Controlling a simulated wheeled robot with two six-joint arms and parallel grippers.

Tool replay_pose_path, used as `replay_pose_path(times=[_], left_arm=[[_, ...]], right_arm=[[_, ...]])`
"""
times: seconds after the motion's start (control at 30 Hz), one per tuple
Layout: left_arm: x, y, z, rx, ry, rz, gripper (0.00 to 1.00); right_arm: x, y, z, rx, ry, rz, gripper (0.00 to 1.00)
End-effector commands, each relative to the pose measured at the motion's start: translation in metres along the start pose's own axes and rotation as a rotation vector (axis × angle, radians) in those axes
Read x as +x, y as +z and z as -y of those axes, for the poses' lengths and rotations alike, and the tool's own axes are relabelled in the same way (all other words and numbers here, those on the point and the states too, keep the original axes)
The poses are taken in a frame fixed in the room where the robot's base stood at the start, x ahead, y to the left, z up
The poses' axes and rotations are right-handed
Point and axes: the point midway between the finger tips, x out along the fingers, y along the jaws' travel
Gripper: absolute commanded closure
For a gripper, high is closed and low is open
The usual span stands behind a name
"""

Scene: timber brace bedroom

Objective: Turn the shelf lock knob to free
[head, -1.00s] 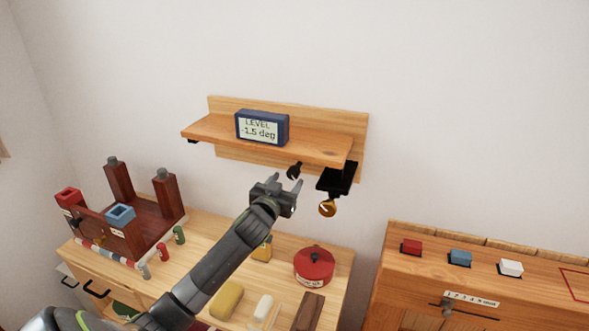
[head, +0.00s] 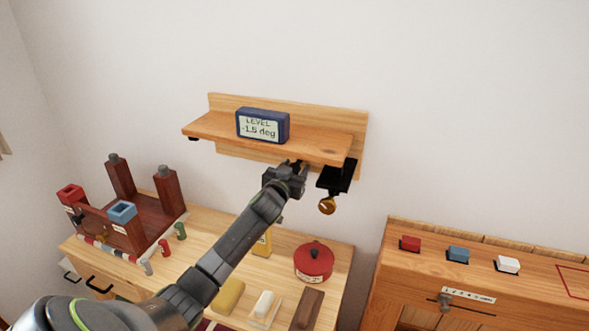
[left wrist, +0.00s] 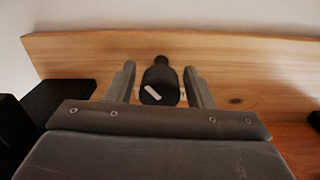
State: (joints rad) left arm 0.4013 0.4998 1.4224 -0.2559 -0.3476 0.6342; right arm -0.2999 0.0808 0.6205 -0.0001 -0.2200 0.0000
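The wooden shelf (head: 320,146) is fixed to the wall and carries a blue level display (head: 262,125) reading "LEVEL -1.5 deg". In the left wrist view a black knob (left wrist: 159,88) with a white mark stands in front of the wooden board. My left gripper (head: 297,168) is just under the shelf's front edge and hides the knob in the head view. In the left wrist view its two fingers stand on either side of the knob, with a visible gap on each side. My right gripper is not in view.
A black bracket (head: 338,176) with a brass disc (head: 327,206) hangs just right of my left gripper. Below are a wooden table with a red pot (head: 314,262), a yellow block (head: 228,296) and a dark red rack (head: 150,210). A cabinet with coloured buttons (head: 458,254) stands at right.

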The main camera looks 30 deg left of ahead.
Motion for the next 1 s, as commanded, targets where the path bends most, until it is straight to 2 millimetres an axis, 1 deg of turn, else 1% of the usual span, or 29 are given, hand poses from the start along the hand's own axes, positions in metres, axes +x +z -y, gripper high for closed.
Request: replay_pose_path(times=[0.03,0.27,0.47,0.67,0.87,1.0], left_arm=[[0.0,0.0,0.0,0.0,0.0,0.0,0.59],[0.0,0.0,0.0,0.0,0.0,0.0,0.9],[0.0,0.0,0.0,0.011,0.0,0.0,0.91],[0.0,-0.001,0.0,0.077,0.001,0.002,0.91],[0.0,-0.002,-0.001,0.216,0.002,0.006,0.91],[0.0,-0.002,-0.001,0.344,0.002,0.011,0.91]], right_arm=[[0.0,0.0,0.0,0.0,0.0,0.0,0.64],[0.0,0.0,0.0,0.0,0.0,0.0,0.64],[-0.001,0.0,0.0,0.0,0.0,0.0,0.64],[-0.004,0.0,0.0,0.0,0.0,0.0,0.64],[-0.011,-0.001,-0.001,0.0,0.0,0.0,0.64],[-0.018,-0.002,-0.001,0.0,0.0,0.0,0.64]])
